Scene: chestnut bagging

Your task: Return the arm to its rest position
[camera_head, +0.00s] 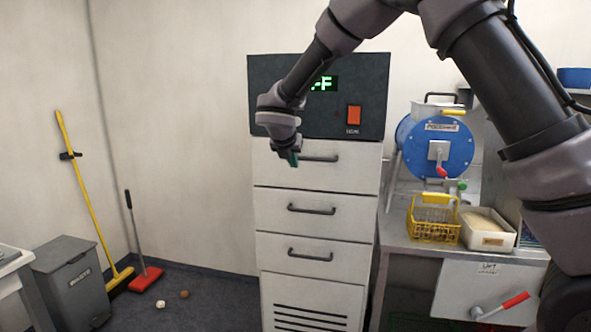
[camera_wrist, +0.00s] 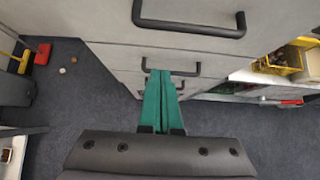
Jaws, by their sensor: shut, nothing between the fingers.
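My gripper (camera_head: 293,158) is at the end of my raised arm, in front of the top drawer of the grey-white drawer cabinet (camera_head: 266,214). In the wrist view my gripper's green fingers (camera_wrist: 166,78) are together and point down past the drawer fronts, with nothing between them. The top drawer handle (camera_head: 320,158) is just right of the fingertips in the head view. Whether the fingers touch the cabinet cannot be told, but no handle is between them. All the drawers look closed.
A dark control box (camera_head: 270,75) with an orange switch (camera_head: 354,115) tops the cabinet. Right stand a blue drum (camera_head: 405,135), a yellow basket (camera_head: 434,232) and a white tray (camera_head: 487,241).

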